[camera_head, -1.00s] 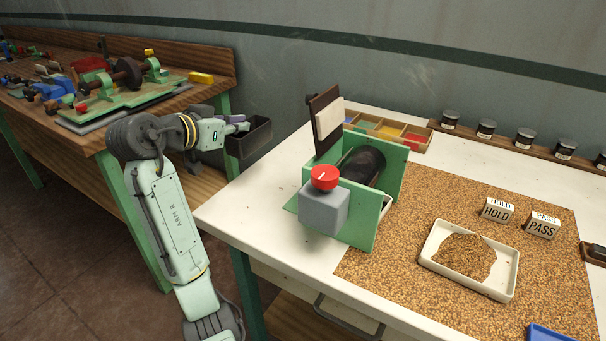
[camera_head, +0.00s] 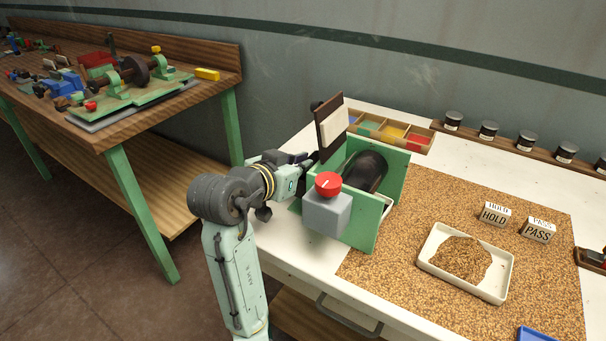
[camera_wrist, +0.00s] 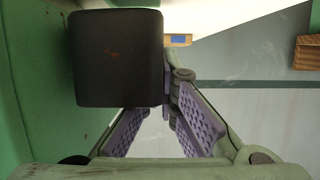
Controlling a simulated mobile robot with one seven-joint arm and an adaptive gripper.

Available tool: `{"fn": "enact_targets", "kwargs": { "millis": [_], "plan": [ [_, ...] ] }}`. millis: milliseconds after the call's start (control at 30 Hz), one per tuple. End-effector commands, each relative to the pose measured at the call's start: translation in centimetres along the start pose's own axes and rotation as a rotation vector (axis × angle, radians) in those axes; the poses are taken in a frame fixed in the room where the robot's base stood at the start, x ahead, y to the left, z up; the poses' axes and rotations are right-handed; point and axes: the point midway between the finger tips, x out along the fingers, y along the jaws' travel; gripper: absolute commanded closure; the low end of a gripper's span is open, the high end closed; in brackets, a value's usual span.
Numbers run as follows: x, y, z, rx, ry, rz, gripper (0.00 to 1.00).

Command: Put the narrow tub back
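The narrow tub (camera_wrist: 115,58) is a dark, box-shaped container at the upper left of the wrist view. My gripper (camera_wrist: 167,100) has its purple-padded fingers converging at the tub's right wall, and it appears shut on that wall. One fingertip is hidden by the tub. In the head view my gripper reaches in at the left side of the green drum sorter (camera_head: 362,222), and the tub is hidden there. The sorter has a dark drum (camera_head: 365,170), a grey box (camera_head: 326,214) with a red knob (camera_head: 328,184), and an upright dark board with a pale card (camera_head: 333,126).
A white tray of brown grain (camera_head: 432,268) sits on the speckled mat right of the sorter. HOLD (camera_head: 494,215) and PASS (camera_head: 538,231) blocks stand behind it. A divided colour box (camera_head: 395,131) and several jars line the back. Another wooden bench (camera_head: 150,130) stands left.

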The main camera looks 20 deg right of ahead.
Motion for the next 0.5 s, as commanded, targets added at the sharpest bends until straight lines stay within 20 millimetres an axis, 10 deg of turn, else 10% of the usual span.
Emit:
{"fn": "enact_targets", "kwargs": {
  "millis": [500],
  "plan": [
    [1.0, 0.4, 2.7, -0.001, 0.000, 0.000, 1.00]
  ]
}}
